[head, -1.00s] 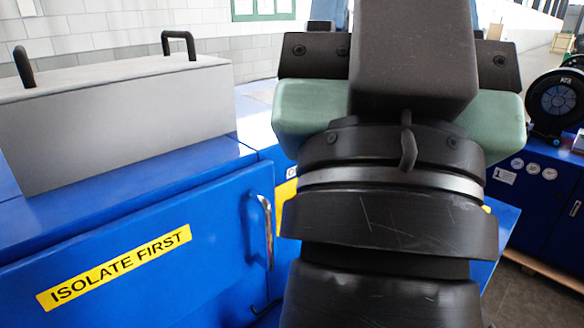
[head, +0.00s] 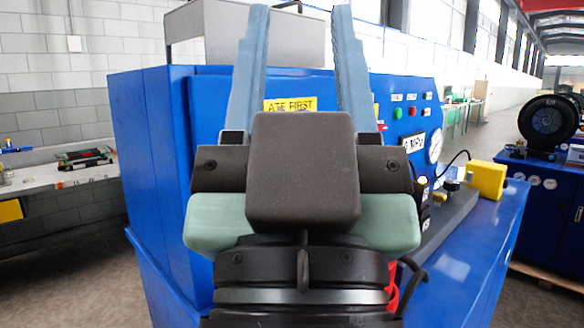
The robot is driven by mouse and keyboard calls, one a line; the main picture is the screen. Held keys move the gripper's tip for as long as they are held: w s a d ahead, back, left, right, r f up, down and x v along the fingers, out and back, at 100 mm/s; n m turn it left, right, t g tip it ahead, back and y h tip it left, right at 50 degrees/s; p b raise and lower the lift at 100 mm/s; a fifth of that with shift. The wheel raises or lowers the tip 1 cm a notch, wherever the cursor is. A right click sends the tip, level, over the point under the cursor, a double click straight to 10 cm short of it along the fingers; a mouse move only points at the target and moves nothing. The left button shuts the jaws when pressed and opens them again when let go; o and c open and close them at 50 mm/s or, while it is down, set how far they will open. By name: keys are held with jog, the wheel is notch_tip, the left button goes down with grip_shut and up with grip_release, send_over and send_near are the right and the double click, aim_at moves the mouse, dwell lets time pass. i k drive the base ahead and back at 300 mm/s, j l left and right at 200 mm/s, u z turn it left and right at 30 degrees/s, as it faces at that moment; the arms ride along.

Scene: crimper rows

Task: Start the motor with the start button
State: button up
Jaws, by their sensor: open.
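My gripper (head: 298,14) is in the middle of the head view, its two long blue-grey fingers pointing up and spread wide apart, with nothing between them. Behind it stands a blue machine (head: 152,150) with a control panel on its front. My gripper and wrist hide the panel's left and middle.
A display reading in MPa (head: 414,143) and a round gauge (head: 436,146) are at the panel's right. A yellow box (head: 486,180) with a black cable is on the machine's right ledge. A workbench with tools (head: 75,170) stands left. Another blue machine (head: 548,205) stands right, across open floor.

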aim_at(398, 112)
jog(key=j+z, duration=0.25)
jog(key=j, duration=0.4)
jog(key=j+z, duration=0.25)
jog(key=j, duration=0.4)
